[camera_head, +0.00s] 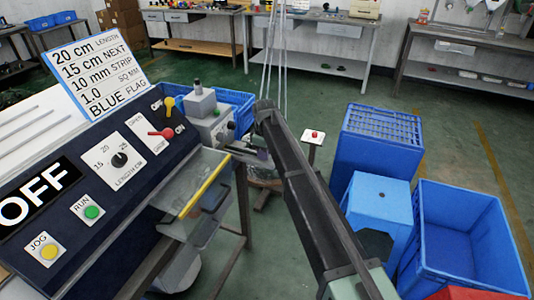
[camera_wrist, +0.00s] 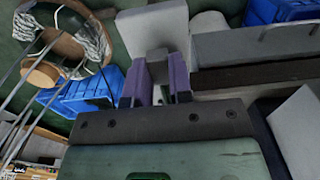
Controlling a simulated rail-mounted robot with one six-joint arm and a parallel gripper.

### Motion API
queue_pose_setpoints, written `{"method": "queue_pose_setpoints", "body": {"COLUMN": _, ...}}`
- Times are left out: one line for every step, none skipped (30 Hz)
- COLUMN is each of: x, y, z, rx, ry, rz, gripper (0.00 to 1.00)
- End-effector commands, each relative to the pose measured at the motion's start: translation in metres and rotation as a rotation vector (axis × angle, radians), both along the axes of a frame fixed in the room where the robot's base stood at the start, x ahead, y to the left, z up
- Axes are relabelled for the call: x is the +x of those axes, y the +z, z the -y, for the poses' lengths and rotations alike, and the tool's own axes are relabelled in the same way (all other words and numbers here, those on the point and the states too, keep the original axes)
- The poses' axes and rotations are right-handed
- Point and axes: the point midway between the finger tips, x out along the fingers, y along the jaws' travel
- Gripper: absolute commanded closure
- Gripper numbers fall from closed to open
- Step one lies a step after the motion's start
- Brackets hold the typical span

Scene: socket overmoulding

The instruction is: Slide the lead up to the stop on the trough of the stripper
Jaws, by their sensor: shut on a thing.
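The grey stripper (camera_head: 203,106) stands beyond the control panel in the head view, with a grey block on top and a darker front. Its pale grey body (camera_wrist: 152,24) fills the top middle of the wrist view. My gripper (camera_head: 257,153) is low at the stripper's right side. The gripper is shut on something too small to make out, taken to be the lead. The lead itself, the trough and the stop cannot be told apart in either view.
The control panel (camera_head: 105,175) with knobs and an OFF display fills the left. A red-button box (camera_head: 313,137) and blue crates (camera_head: 467,235) stand to the right. A coil of cable (camera_wrist: 62,35) hangs at upper left.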

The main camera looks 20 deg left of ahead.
Motion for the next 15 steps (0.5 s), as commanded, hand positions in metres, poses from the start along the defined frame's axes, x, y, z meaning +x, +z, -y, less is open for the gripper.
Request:
{"method": "queue_pose_setpoints", "body": {"x": 0.000, "y": 0.000, "z": -0.002, "rx": 0.000, "ry": 0.000, "rz": 0.000, "gripper": 1.00}}
{"method": "queue_pose_setpoints", "body": {"x": 0.000, "y": 0.000, "z": -0.003, "rx": 0.000, "ry": 0.000, "rz": 0.000, "gripper": 1.00}}
{"method": "queue_pose_setpoints", "body": {"x": 0.000, "y": 0.000, "z": -0.004, "rx": 0.000, "ry": 0.000, "rz": 0.000, "gripper": 1.00}}
{"method": "queue_pose_setpoints", "body": {"x": 0.000, "y": 0.000, "z": -0.005, "rx": 0.000, "ry": 0.000, "rz": 0.000, "gripper": 1.00}}
{"method": "queue_pose_setpoints", "body": {"x": 0.000, "y": 0.000, "z": -0.006, "rx": 0.000, "ry": 0.001, "rz": 0.000, "gripper": 1.00}}
{"method": "queue_pose_setpoints", "body": {"x": 0.000, "y": 0.000, "z": -0.008, "rx": 0.000, "ry": 0.001, "rz": 0.000, "gripper": 1.00}}
{"method": "queue_pose_setpoints", "body": {"x": 0.000, "y": 0.000, "z": -0.009, "rx": 0.000, "ry": 0.001, "rz": 0.000, "gripper": 1.00}}
{"method": "queue_pose_setpoints", "body": {"x": 0.000, "y": 0.000, "z": -0.010, "rx": 0.000, "ry": 0.001, "rz": 0.000, "gripper": 1.00}}
{"method": "queue_pose_setpoints", "body": {"x": 0.001, "y": 0.000, "z": -0.011, "rx": 0.000, "ry": 0.001, "rz": 0.000, "gripper": 1.00}}
{"method": "queue_pose_setpoints", "body": {"x": 0.001, "y": 0.000, "z": -0.013, "rx": 0.000, "ry": 0.001, "rz": 0.000, "gripper": 1.00}}
{"method": "queue_pose_setpoints", "body": {"x": 0.001, "y": 0.000, "z": -0.014, "rx": 0.000, "ry": 0.001, "rz": 0.000, "gripper": 1.00}}
{"method": "queue_pose_setpoints", "body": {"x": 0.000, "y": 0.000, "z": -0.015, "rx": 0.000, "ry": 0.001, "rz": 0.000, "gripper": 1.00}}
{"method": "queue_pose_setpoints", "body": {"x": 0.001, "y": 0.000, "z": -0.016, "rx": 0.000, "ry": 0.001, "rz": 0.000, "gripper": 1.00}}
{"method": "queue_pose_setpoints", "body": {"x": 0.000, "y": 0.000, "z": -0.017, "rx": 0.000, "ry": 0.001, "rz": 0.000, "gripper": 1.00}}
{"method": "queue_pose_setpoints", "body": {"x": 0.000, "y": 0.000, "z": -0.019, "rx": 0.000, "ry": 0.001, "rz": 0.000, "gripper": 1.00}}
